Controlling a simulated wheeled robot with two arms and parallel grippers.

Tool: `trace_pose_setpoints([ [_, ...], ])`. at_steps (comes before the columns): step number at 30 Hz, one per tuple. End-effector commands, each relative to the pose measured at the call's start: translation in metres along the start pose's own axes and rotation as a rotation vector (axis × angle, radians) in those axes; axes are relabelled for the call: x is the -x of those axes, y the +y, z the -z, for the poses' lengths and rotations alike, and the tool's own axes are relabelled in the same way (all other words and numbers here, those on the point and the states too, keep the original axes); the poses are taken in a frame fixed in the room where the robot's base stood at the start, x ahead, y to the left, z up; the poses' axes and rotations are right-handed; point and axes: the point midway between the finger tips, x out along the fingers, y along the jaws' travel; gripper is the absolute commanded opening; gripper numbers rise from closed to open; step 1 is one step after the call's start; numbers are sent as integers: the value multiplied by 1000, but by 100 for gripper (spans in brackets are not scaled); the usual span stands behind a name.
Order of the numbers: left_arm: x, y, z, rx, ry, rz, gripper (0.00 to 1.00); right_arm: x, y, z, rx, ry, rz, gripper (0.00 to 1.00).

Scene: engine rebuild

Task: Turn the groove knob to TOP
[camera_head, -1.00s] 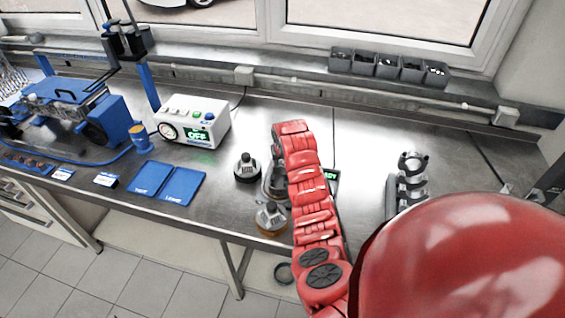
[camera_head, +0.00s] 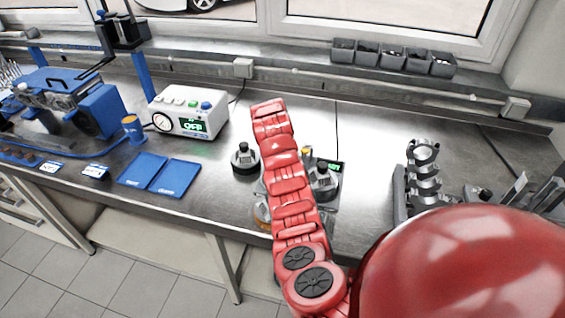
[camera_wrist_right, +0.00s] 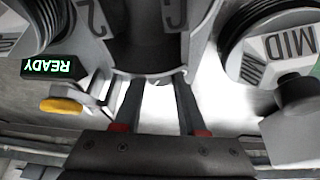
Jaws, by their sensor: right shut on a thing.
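In the right wrist view, my right gripper (camera_wrist_right: 157,92) has its two dark fingers up against a dark, light-rimmed round part (camera_wrist_right: 150,62) and is shut on it. A marked grey piece stands beside this part. To the right is a ribbed round part with a plate marked MID (camera_wrist_right: 290,45). I cannot tell for sure which part is the groove knob. My left gripper is not in view.
Dark round pieces stand on the bench left (camera_head: 245,160) and right (camera_head: 323,184) of my arm. A white box reading OFF (camera_head: 190,112) and blue trays (camera_head: 160,172) are at left. A crankshaft-like part (camera_head: 423,175) stands at right. Grey bins (camera_head: 392,58) line the back ledge.

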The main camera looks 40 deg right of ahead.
Motion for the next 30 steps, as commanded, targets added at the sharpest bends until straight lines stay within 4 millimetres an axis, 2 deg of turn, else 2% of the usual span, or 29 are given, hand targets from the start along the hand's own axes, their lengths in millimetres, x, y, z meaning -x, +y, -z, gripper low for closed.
trace_pose_setpoints([
  [1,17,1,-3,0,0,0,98,-8,-3,-4,-35,-2,-13,0],
  [3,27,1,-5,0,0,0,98,-6,-3,-3,-94,-2,-35,0],
  [12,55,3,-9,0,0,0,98,-4,-3,-2,-289,-11,-119,0],
  [19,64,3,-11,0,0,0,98,-2,-2,-1,-374,-13,-157,0],
  [30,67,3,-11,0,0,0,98,-2,-2,-1,-408,-14,-175,0],
])
